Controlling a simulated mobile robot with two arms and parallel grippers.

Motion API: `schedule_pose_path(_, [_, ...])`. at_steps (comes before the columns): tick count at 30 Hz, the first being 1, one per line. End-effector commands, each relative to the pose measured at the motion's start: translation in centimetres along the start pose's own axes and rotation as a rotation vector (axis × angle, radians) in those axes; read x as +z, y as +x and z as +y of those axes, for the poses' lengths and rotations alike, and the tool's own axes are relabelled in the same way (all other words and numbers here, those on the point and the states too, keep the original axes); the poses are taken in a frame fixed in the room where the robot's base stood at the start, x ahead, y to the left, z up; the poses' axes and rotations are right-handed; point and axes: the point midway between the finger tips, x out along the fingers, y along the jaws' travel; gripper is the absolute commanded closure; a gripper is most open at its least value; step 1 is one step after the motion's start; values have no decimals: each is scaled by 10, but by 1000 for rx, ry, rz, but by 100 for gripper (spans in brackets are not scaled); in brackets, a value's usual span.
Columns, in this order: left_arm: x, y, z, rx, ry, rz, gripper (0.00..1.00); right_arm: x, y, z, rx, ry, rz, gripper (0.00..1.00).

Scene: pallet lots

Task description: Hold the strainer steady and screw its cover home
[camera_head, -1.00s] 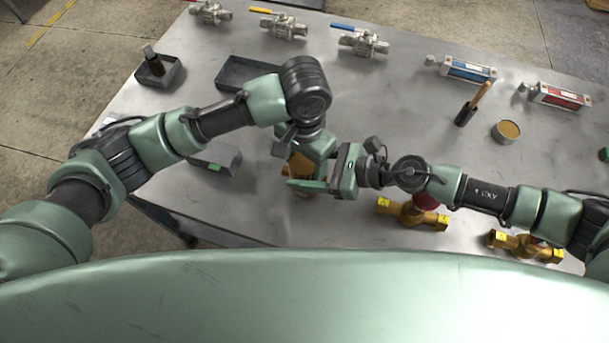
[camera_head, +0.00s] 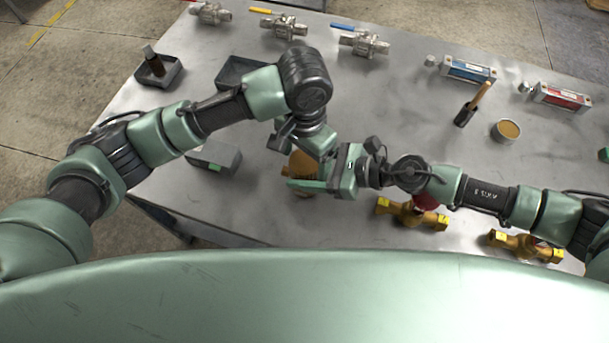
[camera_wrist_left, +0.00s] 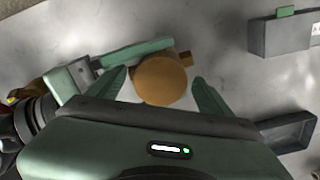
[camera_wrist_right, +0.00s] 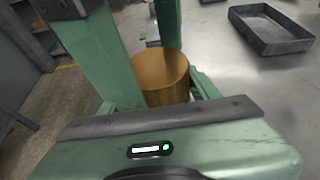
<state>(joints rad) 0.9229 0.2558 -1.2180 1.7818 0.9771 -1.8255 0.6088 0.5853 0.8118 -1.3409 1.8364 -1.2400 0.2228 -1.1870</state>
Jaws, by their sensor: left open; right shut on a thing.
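The brass strainer (camera_head: 299,163) stands near the table's front edge, mostly hidden under my arms in the head view. In the left wrist view a round, flat brass top (camera_wrist_left: 161,80), which looks like its cover, lies between my left gripper's fingers (camera_wrist_left: 160,88), with a gap on each side; that gripper is open above it. A brass stub (camera_wrist_left: 186,59) shows beside it. My right gripper (camera_head: 318,186) is shut on the strainer from the side. In the right wrist view the brass cylinder (camera_wrist_right: 160,77) stands upright between its fingers. The thread is hidden.
Two brass valve bodies (camera_head: 411,213) (camera_head: 525,246) lie at the front right. A grey box (camera_head: 214,157) and dark trays (camera_head: 243,72) (camera_head: 160,72) lie left. Steel valves (camera_head: 284,25), cylinders (camera_head: 468,70), a brush (camera_head: 472,104) and a round tin (camera_head: 505,131) stand farther back.

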Motion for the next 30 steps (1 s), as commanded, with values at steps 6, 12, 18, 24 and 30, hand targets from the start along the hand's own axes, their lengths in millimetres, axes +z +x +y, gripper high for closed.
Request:
schedule_pose_path(6, [0,-25,0,-1,2,1,19,0,-1,-2,-5,-2,0,100])
schedule_pose_path(12, [0,-28,0,-1,0,0,19,0,-1,-2,-4,-3,0,100])
schedule_pose_path(18, [0,-30,-1,-2,-19,1,24,0,-1,-2,-3,-3,0,100])
schedule_pose_path(24, [-2,-48,-2,-4,-210,6,24,0,0,-1,-2,-3,0,100])
schedule_pose_path(30, [-1,-61,-1,-2,-382,4,24,0,0,-1,-2,-3,0,100])
